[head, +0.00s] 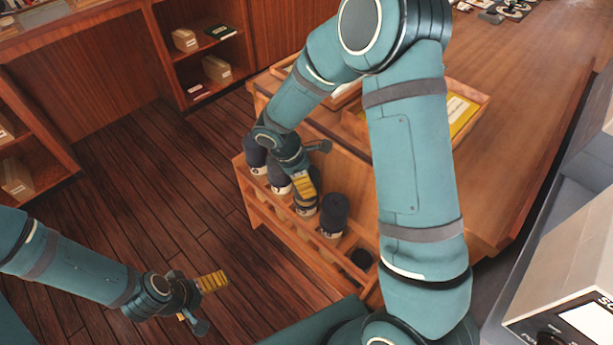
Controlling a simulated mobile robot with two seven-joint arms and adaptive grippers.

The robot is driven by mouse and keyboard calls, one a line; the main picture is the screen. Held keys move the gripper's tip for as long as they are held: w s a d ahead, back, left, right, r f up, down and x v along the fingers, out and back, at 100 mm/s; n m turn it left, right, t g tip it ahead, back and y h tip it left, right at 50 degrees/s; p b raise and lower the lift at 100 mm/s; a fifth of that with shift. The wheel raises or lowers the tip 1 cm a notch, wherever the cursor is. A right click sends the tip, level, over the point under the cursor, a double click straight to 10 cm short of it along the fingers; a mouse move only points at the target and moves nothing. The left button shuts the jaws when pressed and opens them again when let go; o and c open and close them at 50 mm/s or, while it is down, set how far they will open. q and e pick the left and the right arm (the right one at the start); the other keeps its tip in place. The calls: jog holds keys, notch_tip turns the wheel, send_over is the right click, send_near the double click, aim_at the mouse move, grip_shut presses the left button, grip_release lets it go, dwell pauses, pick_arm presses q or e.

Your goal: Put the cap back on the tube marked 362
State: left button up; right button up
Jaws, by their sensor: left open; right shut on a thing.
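Several dark tubes stand in a row in a wooden rack (318,246) on the side of the wooden table. One dark tube (335,213) with a rounded top stands upright just right of my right gripper (309,184). My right gripper reaches down at the rack and is shut on a dark tube or its cap (307,208); its fingers hide most of it. Other tubes (256,154) stand behind it, with small pale labels. No number is legible, so I cannot tell which is 362. My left gripper (203,300) is open and empty above the floor, left of the rack.
A low dark round thing (361,259) sits in the near end of the rack; I cannot tell if it is a tube or a cap. My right arm covers much of the table (515,130). A yellow item (459,115) lies in a tray. Shelves with boxes stand behind. The floor is clear.

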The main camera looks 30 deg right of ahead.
jog(key=shift+f, duration=0.1)
jog(key=o, duration=1.2)
jog(key=shift+r+p, duration=2.75)
jog(key=shift+r, duration=0.8)
grip_shut()
